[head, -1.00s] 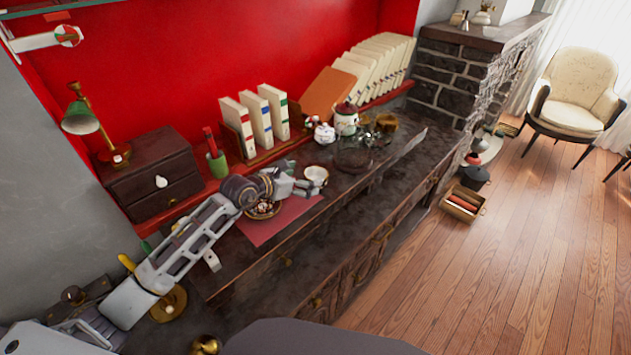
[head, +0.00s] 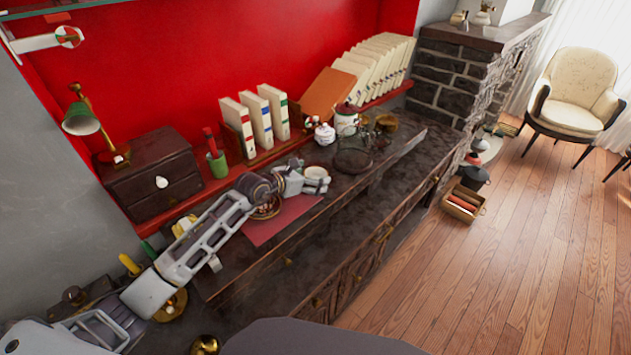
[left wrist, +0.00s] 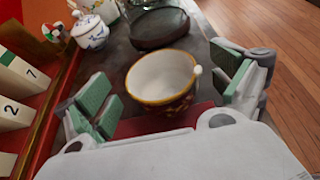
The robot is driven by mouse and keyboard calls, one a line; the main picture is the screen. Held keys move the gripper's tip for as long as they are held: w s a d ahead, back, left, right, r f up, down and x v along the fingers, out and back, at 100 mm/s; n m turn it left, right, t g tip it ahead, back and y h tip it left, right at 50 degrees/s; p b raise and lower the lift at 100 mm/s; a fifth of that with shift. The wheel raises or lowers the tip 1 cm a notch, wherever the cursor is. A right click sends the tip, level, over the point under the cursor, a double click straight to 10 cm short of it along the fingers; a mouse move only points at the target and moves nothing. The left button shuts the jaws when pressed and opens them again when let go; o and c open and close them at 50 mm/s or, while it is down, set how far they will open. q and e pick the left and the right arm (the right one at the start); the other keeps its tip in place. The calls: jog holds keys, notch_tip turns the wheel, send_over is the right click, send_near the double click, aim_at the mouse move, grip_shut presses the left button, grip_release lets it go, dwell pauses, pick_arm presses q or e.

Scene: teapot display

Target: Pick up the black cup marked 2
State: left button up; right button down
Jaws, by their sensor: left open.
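A cup (left wrist: 162,78) with a white inside, a gold rim and a dark, patterned outside stands upright in the middle of the left wrist view. A small white knob shows at its right rim. I read no number on it. My left gripper (left wrist: 168,95) is open, with green-padded fingers to the left and right of the cup, and gaps show on both sides. In the head view my left gripper (head: 318,181) is at the cup (head: 317,171) and partly hides it. My right gripper is not in view.
A round dark tray (left wrist: 158,27) lies just beyond the cup. A white lidded pot (left wrist: 90,32) is at its upper left. A red mat (head: 272,230) and a patterned plate (head: 266,209) are under my left arm.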

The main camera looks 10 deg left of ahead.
pick_arm(q)
jog(key=shift+w+d+f, duration=0.25)
jog(key=shift+w+d, duration=0.15)
jog(key=shift+w, duration=0.15)
jog(key=shift+w+d+f, duration=0.1)
jog(key=shift+w+f, duration=0.05)
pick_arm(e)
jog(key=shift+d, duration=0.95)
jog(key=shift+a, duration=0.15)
